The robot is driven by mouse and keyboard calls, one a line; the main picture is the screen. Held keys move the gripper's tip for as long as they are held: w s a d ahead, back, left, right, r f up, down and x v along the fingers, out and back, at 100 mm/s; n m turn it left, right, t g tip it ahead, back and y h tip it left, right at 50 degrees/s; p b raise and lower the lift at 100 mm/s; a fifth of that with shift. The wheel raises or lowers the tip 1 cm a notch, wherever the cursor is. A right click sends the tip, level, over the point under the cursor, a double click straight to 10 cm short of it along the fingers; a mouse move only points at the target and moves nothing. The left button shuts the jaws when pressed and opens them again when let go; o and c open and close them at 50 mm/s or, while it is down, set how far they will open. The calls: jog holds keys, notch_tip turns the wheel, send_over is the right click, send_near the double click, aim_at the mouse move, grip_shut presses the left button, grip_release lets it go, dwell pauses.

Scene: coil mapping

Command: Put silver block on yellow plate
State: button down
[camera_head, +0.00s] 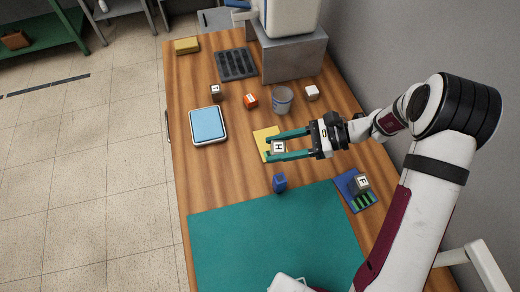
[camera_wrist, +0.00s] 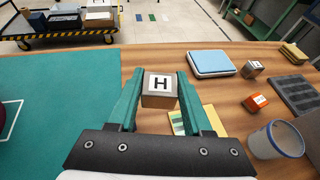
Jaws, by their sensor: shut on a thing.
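The silver block (camera_head: 279,147), with an H on its white top, is held between the teal fingers of my gripper (camera_head: 276,146). The wrist view shows the same block (camera_wrist: 158,90) between the fingertips, its sides greyish-brown. The yellow plate (camera_head: 262,138) lies on the table under and just left of the gripper, partly hidden by the fingers and block. In the wrist view the yellow plate (camera_wrist: 178,124) shows below and right of the block, behind the right finger. The block appears raised above the table; its exact height is hard to tell.
A blue block (camera_head: 279,183) stands just below the gripper. A cup (camera_head: 282,100), an orange block (camera_head: 250,101) and a blue-topped tray (camera_head: 208,125) stand farther back. The teal mat (camera_head: 270,240) is largely clear.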

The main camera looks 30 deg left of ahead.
jog(key=w+d+m+t+y, duration=0.2)
jog(key=w+d+m+t, duration=0.45)
jog(key=w, duration=0.25)
jog(key=shift+t, duration=0.25)
jog(key=x, duration=0.4)
jog(key=s+f+x, duration=0.1)
jog(key=x, duration=0.8)
jog(key=shift+s+d+f, duration=0.15)
jog(key=shift+s+d, duration=0.05)
jog(key=shift+d, duration=0.15)
jog(key=shift+a+f, duration=0.2)
jog(key=shift+f, duration=0.9)
jog(key=shift+a+f, duration=0.15)
jog(key=shift+f, duration=0.95)
jog(key=shift+f, duration=0.1)
jog(key=shift+c, duration=1.7)
grip_release()
